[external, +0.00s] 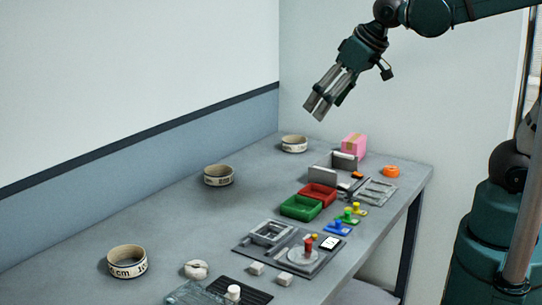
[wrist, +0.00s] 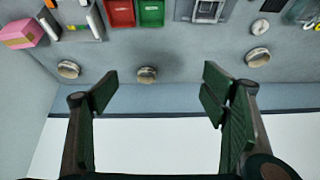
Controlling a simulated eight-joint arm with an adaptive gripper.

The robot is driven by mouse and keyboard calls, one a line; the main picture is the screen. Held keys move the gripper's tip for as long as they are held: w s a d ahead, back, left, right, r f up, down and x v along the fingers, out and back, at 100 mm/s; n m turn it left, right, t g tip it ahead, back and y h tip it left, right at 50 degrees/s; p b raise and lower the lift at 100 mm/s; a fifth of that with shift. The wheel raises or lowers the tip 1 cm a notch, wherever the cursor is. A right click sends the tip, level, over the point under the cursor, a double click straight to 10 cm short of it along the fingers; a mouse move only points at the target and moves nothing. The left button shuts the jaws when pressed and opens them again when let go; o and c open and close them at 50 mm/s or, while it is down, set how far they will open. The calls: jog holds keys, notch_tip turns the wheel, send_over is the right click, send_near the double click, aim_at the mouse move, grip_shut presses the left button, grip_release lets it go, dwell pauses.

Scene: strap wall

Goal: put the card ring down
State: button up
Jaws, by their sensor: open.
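Three pale card rings with dark printed marks stand apart on the table along the wall side. The near ring (external: 127,262) is at the lower left, the middle ring (external: 218,176) is further back, and the far ring (external: 294,144) is near the table's far end. The wrist view shows the far ring (wrist: 68,69) at left, the middle ring (wrist: 147,75) and the near ring (wrist: 258,57) at right. I cannot tell which one the task means. My gripper (external: 318,108) is open and empty, high above the far end; its fingers (wrist: 160,92) are spread wide.
The grey table (external: 170,220) runs along the wall. A pink box (external: 353,145), a red tray (external: 318,195), a green tray (external: 301,207) and an orange piece (external: 391,171) stand right of the rings. Small blocks and fixtures crowd the near right. Bare table lies between the rings.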

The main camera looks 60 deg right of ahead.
jog(key=s+d+f, duration=0.3)
jog(key=s+d, duration=0.2)
jog(key=s, duration=0.4)
jog(key=shift+d+t, duration=0.25)
jog(key=shift+t, duration=0.15)
jog(key=shift+o, duration=0.5)
dwell(0.8)
